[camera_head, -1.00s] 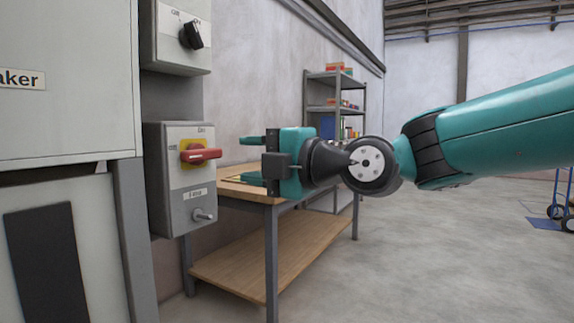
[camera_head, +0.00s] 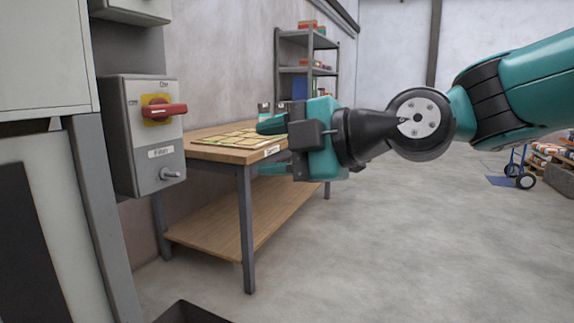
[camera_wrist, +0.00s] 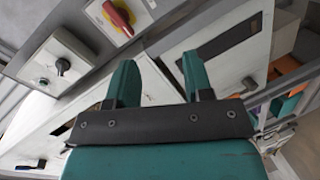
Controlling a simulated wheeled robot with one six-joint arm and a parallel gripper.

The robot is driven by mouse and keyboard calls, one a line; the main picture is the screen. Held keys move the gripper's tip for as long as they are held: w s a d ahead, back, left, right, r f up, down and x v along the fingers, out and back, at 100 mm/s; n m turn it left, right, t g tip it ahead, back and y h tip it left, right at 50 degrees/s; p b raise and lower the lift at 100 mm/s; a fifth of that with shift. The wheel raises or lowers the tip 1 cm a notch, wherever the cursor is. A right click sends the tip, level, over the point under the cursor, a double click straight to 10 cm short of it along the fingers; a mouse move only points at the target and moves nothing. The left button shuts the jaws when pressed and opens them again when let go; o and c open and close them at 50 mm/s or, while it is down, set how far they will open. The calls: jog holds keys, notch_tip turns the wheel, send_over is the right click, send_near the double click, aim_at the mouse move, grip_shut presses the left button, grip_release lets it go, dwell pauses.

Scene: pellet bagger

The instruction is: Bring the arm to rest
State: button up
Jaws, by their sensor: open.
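My gripper (camera_head: 270,147) is teal with a dark mount and sits in mid-air in the head view, in front of the wooden table. Its fingers point left towards the grey switch box and are apart, with nothing between them. In the wrist view my gripper (camera_wrist: 162,80) also shows two teal fingers spread open and empty. My arm stretches in from the right edge of the head view. The switch box (camera_head: 143,135) has a red handle (camera_head: 164,111) on a yellow plate; the handle lies level. The gripper is apart from the box.
The wooden table (camera_head: 222,228) with a lower shelf stands behind my gripper, with a flat yellowish board (camera_head: 240,139) on it. A grey shelf rack (camera_head: 308,55) stands at the back. A blue hand truck (camera_head: 514,168) is at the right. The floor in the middle is clear.

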jog(key=s+d+f+m+g+h+p, duration=0.1)
jog(key=s+d+f+m+g+h, duration=0.7)
jog(key=s+d+f+m, duration=1.05)
notch_tip(320, 180, up, 33)
jog(key=m+t+h+p, duration=0.2)
jog(key=p, duration=2.9)
jog(key=shift+d+r+p, duration=0.15)
jog(key=shift+r+p, duration=0.05)
jog(key=shift+p, duration=0.1)
